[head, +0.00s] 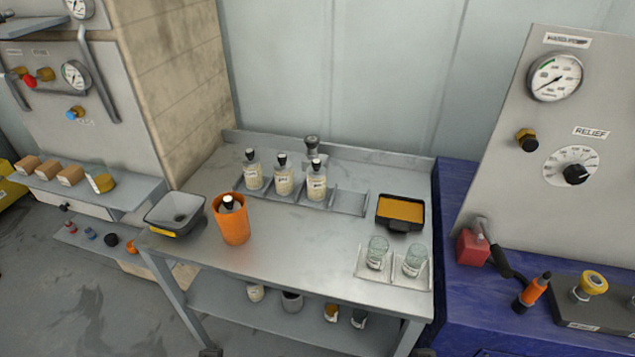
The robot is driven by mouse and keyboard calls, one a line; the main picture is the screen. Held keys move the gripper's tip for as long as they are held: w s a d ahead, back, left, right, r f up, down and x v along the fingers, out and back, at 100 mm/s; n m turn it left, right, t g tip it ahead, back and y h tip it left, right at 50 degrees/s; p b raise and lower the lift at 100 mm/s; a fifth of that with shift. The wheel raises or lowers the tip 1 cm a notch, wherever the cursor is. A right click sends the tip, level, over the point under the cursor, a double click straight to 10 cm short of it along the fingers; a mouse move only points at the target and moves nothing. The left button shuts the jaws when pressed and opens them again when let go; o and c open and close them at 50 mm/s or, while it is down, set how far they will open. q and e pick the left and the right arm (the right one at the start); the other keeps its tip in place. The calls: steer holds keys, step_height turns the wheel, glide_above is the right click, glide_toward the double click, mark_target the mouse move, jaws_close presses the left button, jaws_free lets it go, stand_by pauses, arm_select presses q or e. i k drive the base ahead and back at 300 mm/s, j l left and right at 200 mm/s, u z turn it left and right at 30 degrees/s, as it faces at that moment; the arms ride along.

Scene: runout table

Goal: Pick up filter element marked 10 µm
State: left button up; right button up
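I cannot read a 10 µm marking anywhere in the head view. I cannot tell which of these, if any, is the filter element. Neither of my grippers shows in the view.
The metal table (300,235) holds a grey tray (175,214), an orange container (232,222), a rack with labelled bottles (317,185), an orange-filled pan (400,211) and two glass jars (414,260). A blue bench (455,300) stands at the right. Grey floor (80,300) is clear at lower left.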

mark_target(316, 173)
steer(key=i+j+u, duration=0.55)
steer(key=i+j, duration=0.1)
steer(key=i, duration=0.1)
